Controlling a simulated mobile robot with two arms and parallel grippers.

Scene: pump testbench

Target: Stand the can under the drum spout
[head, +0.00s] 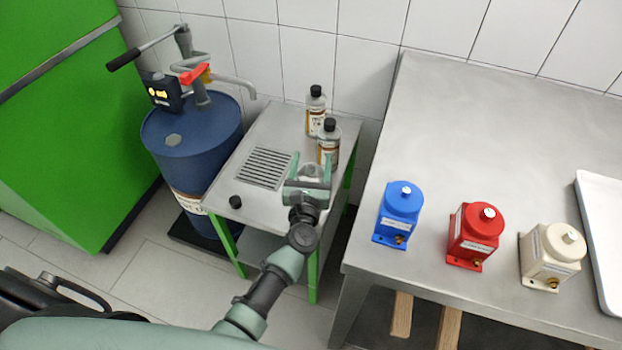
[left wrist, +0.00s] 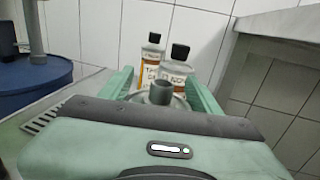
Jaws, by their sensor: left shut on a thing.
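My left gripper (head: 311,166) is shut on a grey can (head: 311,172) over the right part of the small steel table (head: 285,128). In the left wrist view the can's round top and open neck (left wrist: 161,92) show between the green fingers; its lower part is hidden, so I cannot tell whether it touches the table. The blue drum (head: 195,138) stands left of the table. Its hand pump has a curved grey spout (head: 238,84) reaching right, toward the table's slotted grate (head: 265,167). The can is right of the spout and grate. My right gripper is out of view.
Two labelled bottles with black caps (head: 315,112) (head: 328,143) stand just behind the can. A small black cap (head: 235,201) lies at the table's front left. A steel bench (head: 470,130) on the right holds blue, red and cream pump units. A green cabinet (head: 60,130) stands left.

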